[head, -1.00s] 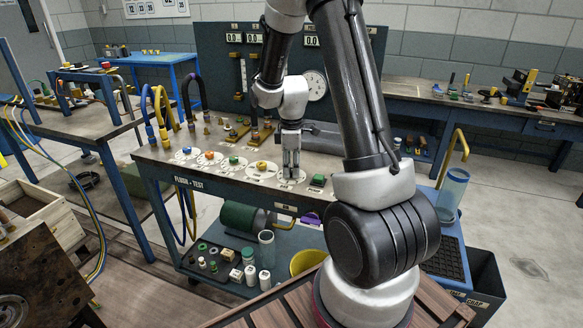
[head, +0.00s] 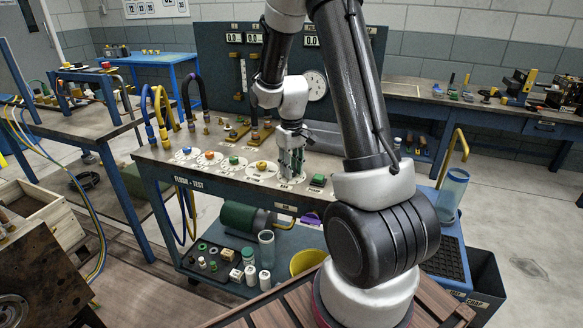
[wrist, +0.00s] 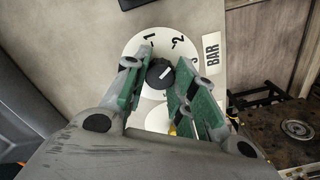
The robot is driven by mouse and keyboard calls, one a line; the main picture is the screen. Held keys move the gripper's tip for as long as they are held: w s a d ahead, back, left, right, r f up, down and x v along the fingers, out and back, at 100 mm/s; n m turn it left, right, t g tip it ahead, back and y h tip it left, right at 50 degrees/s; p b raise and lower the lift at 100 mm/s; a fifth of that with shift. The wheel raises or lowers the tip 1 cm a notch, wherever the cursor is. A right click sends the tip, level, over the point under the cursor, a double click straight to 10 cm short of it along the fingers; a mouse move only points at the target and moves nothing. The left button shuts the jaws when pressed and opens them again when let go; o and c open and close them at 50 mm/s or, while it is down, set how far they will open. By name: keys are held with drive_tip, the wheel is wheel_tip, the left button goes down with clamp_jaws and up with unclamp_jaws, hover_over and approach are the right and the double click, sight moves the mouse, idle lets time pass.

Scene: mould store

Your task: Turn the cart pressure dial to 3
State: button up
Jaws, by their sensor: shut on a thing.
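The pressure dial is a black round knob (wrist: 160,72) with a white pointer line, on a white round plate (wrist: 138,45). In the wrist view the plate shows marks 1 and 2 at its top, with a BAR label (wrist: 212,53) to the right. The pointer slants to the upper right, clockwise of the 2. My gripper (wrist: 158,84) is shut on the knob, one green-padded finger on each side. In the head view my gripper (head: 291,172) points down at the cart top, hiding the knob.
The cart top (head: 240,186) carries a row of coloured buttons, including a yellow one (head: 262,165) left of my gripper and a green one (head: 318,181) to its right. Hoses (head: 158,105) stand at the left. A panel with gauges (head: 235,60) rises behind.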

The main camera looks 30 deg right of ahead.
drive_tip(key=m, duration=0.6)
drive_tip(key=shift+m, duration=0.3)
idle(0.5)
drive_tip(key=o, duration=1.1)
drive_tip(key=shift+c, duration=0.2)
wheel_tip(320, 180, up, 12)
